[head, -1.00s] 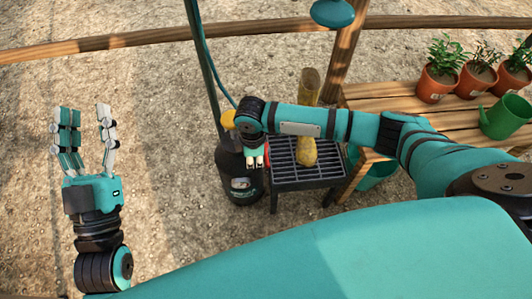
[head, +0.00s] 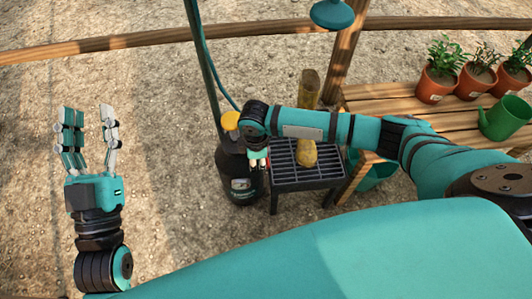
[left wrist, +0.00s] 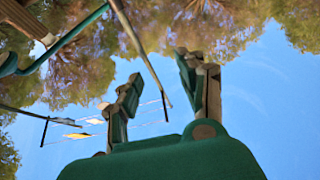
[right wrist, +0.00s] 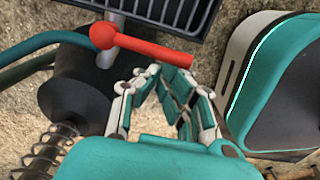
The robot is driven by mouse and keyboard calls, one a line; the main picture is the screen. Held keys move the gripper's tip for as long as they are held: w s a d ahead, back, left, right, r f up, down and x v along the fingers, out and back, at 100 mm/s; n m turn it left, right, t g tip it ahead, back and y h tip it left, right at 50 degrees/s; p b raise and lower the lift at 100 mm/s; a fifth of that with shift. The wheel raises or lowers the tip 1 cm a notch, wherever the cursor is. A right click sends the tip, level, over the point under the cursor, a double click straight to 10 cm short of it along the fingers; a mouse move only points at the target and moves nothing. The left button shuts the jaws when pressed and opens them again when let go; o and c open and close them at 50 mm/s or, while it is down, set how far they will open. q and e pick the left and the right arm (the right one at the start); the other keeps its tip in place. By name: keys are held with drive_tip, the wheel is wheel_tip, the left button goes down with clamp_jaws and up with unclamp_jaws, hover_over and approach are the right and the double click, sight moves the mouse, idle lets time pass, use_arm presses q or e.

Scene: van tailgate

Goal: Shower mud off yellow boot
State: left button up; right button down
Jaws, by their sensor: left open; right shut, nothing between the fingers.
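The yellow boot (head: 307,152) stands on the black grate (head: 290,180); my right arm crosses in front of its middle. Its shaft (head: 308,88) looks browner than the foot. A teal shower head (head: 332,14) hangs above and behind the boot. A red lever (right wrist: 140,45) with a ball end shows in the right wrist view. My right gripper (right wrist: 165,75) is shut and empty, its fingertips close below the lever; I cannot tell whether they touch. It also shows in the head view (head: 258,163). My left gripper (head: 91,125) is open and empty, far left.
A black tank (head: 238,175) stands left of the grate, by a green post (head: 203,70) with a hose. Gravel at left is clear.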

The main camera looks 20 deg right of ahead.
drive_tip(key=shift+s+d+p, duration=0.2)
drive_tip(key=shift+d+p, duration=0.55)
drive_tip(key=shift+d, duration=1.1)
drive_tip(key=shift+p, duration=0.35)
use_arm(q)
wheel_tip(320, 180, down, 14)
drive_tip(key=a+g+y+p, duration=0.1)
drive_tip(key=a+g+y, duration=0.15)
drive_tip(key=g, duration=0.65)
use_arm(e)
drive_tip(key=shift+r, duration=0.65)
drive_tip(key=r+p, duration=0.3)
drive_tip(key=p, duration=0.1)
drive_tip(key=shift+a+r, duration=0.15)
drive_tip(key=shift+a, duration=0.05)
use_arm(q)
drive_tip(key=s+a+f+g+y, duration=0.1)
drive_tip(key=s+a+f+g, duration=0.1)
drive_tip(key=s+f+g, duration=0.2)
drive_tip(key=s+a+f+n+g+y, duration=0.1)
drive_tip(key=s+f+g, duration=0.4)
drive_tip(key=s, duration=0.5)
drive_tip(key=shift+s+a+f+g+y, duration=0.25)
drive_tip(key=shift+s+a+g+y, duration=0.1)
drive_tip(key=shift+a+g+y, duration=0.55)
drive_tip(key=shift+a, duration=0.1)
